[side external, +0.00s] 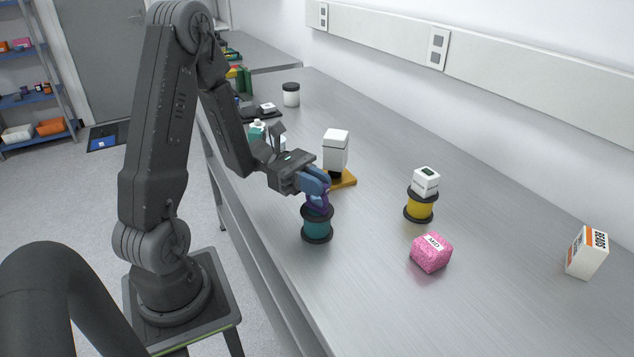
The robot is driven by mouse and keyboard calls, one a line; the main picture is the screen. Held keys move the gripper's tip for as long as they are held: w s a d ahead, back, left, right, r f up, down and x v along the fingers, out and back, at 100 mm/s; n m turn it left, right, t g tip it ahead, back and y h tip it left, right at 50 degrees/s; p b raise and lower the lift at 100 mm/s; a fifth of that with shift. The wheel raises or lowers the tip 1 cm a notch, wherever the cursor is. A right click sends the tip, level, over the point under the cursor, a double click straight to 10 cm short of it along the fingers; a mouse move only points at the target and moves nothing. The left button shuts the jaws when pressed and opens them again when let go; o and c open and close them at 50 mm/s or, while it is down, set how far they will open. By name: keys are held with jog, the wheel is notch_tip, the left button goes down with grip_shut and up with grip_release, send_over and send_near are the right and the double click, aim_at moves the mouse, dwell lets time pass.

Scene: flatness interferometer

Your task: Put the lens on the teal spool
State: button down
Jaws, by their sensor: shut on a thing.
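The teal spool (317,226), with black flanges, stands upright near the table's front edge. My gripper (316,190), with blue fingers, points down right over it and is shut on a small purple piece, which looks like the lens (318,207). The fingers partly hide the lens. It is at the spool's top flange; I cannot tell whether it touches it or hangs just above.
A white instrument (336,150) on a yellow base stands just behind my gripper. To the right are a yellow spool (420,211) with a white block (425,181) on it, a pink block (431,252) and a white-orange box (587,253). A jar (291,95) stands far back.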

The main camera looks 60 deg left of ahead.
jog(key=shift+f, duration=0.1)
jog(key=c, duration=1.1)
grip_release()
jog(key=shift+a, duration=0.2)
jog(key=v, duration=1.1)
jog(key=shift+s+a, duration=0.15)
jog(key=shift+a, duration=0.15)
